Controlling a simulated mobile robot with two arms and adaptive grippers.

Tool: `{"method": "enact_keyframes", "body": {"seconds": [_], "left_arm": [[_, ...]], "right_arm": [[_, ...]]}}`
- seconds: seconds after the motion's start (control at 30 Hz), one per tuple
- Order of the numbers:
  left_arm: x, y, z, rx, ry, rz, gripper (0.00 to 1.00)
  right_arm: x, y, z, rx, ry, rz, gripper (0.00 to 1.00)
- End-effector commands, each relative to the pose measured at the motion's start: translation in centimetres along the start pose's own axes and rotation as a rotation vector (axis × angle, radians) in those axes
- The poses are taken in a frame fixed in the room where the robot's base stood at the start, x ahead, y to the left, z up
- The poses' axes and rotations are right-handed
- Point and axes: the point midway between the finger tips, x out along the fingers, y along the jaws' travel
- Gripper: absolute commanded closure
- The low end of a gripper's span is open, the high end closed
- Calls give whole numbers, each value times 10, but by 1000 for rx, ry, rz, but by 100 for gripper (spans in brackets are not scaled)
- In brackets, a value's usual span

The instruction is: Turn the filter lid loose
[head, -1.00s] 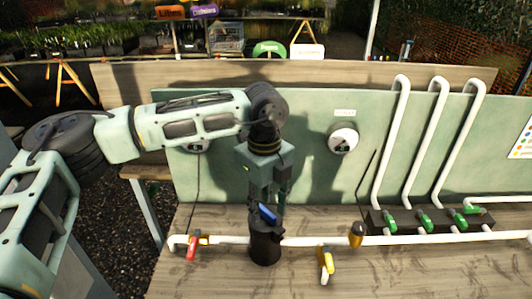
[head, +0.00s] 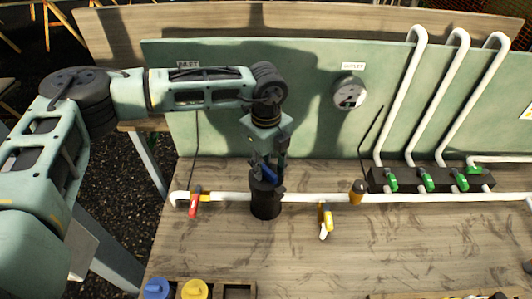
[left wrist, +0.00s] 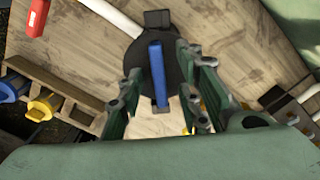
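The filter (head: 266,205) is a black upright cylinder in the white pipe on the bench. Its black lid has a raised blue bar (head: 269,174), which also shows in the left wrist view (left wrist: 157,75). My left gripper (head: 266,163) points down right over the lid. In the left wrist view its two green fingers (left wrist: 163,100) stand apart on either side of the blue bar, with gaps between. I cannot tell how far down they reach beside the bar. My right gripper is in neither view.
A red-handled valve (head: 194,205) is left of the filter and a yellow-handled valve (head: 325,220) right of it. A black manifold (head: 405,180) with green valves stands farther right. A wooden tray (head: 240,285) with blue and yellow caps is at the front. Bare bench lies between.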

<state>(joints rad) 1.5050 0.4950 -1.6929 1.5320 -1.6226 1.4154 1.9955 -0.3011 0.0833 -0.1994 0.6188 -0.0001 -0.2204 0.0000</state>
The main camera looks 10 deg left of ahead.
Motion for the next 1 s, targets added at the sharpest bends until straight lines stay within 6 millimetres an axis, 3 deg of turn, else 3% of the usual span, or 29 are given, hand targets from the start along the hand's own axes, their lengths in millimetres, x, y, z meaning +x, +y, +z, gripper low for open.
{"method": "enact_keyframes", "body": {"seconds": [0.27,0.67,1.0], "left_arm": [[3,0,0,0,0,0,67],[2,0,0,0,0,0,100],[4,0,0,-37,0,-1,100]], "right_arm": [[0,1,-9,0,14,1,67],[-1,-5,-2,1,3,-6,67],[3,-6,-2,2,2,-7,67]]}}
